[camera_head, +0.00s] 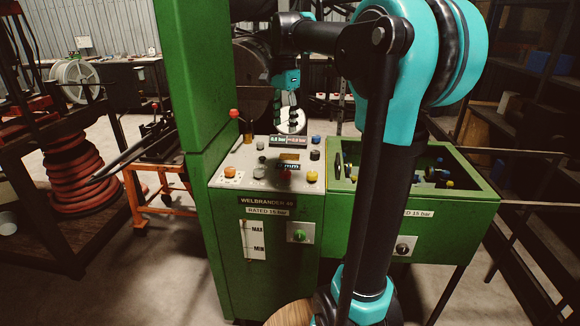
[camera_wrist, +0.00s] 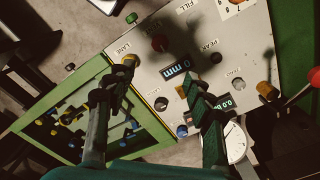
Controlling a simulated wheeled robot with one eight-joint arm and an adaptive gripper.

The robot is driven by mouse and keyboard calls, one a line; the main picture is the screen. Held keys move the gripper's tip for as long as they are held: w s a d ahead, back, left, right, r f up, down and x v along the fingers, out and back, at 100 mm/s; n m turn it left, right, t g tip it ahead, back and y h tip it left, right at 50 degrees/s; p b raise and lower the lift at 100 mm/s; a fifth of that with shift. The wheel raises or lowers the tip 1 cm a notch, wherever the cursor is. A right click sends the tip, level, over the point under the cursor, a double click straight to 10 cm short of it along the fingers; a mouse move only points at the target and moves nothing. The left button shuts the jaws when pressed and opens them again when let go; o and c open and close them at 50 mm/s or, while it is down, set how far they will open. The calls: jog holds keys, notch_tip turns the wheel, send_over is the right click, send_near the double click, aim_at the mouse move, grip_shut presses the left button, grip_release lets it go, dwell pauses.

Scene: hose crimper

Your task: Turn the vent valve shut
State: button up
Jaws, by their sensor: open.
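My gripper (camera_head: 286,102) is above the far part of the sloped control panel (camera_head: 243,180), apart from it. In the wrist view its two fingers are spread and empty (camera_wrist: 153,78), with the panel (camera_wrist: 143,83) below. No label clearly reads vent, so I cannot tell which control is the vent valve. The panel carries a yellow knob (camera_wrist: 130,60), a red knob (camera_wrist: 159,43), a dark knob (camera_wrist: 215,57), an orange-brown knob (camera_wrist: 268,91) and a blue knob (camera_wrist: 181,130). On the cabinet front is a green knob (camera_head: 299,235). The right finger hides part of the panel.
A round gauge (camera_wrist: 234,143) stands at the panel's edge, close to the right finger. A red-ball lever (camera_head: 233,114) rises at the panel's left. A green bin (camera_head: 467,194) with loose fittings adjoins on the right. The tall green column (camera_head: 193,75) bounds the left.

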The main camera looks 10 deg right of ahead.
aim_at(285, 171)
notch_tip(285, 171, down, 17)
jog(key=shift+f, duration=0.1)
dwell(0.6)
jog(key=c, duration=1.2)
jog(key=shift+o, duration=0.2)
